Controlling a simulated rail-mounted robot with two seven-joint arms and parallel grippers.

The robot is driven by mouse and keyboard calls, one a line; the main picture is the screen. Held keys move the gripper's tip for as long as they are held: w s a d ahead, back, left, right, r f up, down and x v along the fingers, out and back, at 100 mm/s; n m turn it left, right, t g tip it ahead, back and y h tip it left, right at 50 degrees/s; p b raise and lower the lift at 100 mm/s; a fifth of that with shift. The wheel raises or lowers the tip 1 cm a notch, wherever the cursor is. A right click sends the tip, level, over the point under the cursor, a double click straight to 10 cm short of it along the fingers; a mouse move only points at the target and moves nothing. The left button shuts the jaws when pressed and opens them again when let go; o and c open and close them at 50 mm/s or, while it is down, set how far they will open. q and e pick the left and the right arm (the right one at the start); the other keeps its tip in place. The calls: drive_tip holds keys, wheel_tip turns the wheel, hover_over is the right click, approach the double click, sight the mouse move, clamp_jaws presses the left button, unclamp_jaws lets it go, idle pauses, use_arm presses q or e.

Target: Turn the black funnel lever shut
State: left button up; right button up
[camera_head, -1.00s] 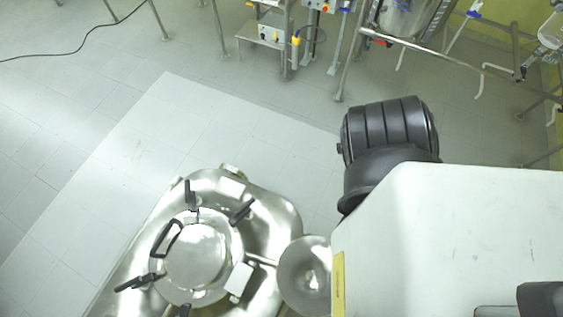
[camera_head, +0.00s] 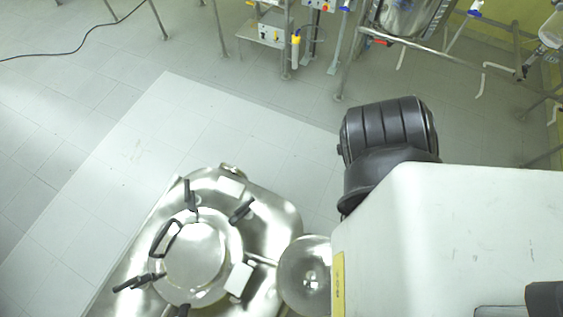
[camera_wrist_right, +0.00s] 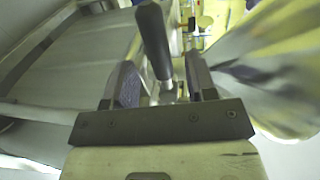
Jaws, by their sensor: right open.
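The black lever (camera_wrist_right: 153,40) shows in the right wrist view as a dark rounded handle on a metal stem. It stands between the two fingers of my right gripper (camera_wrist_right: 162,85), with its upper end past the fingertips. The fingers are open, and a gap shows on both sides of the lever. The steel funnel (camera_head: 306,272) shows from above in the head view, at the bottom centre beside the vessel. The lever cannot be made out in the head view. My left gripper is not in view.
A steel vessel lid (camera_head: 196,255) with several black clamps stands left of the funnel. A shiny curved surface (camera_wrist_right: 280,75) lies close to the right finger in the wrist view. Frames and equipment (camera_head: 285,35) stand at the back.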

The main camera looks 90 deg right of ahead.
drive_tip(key=b+v, duration=0.2)
drive_tip(key=v, duration=0.7)
drive_tip(key=shift+d, duration=0.35)
drive_tip(key=shift+s, duration=0.1)
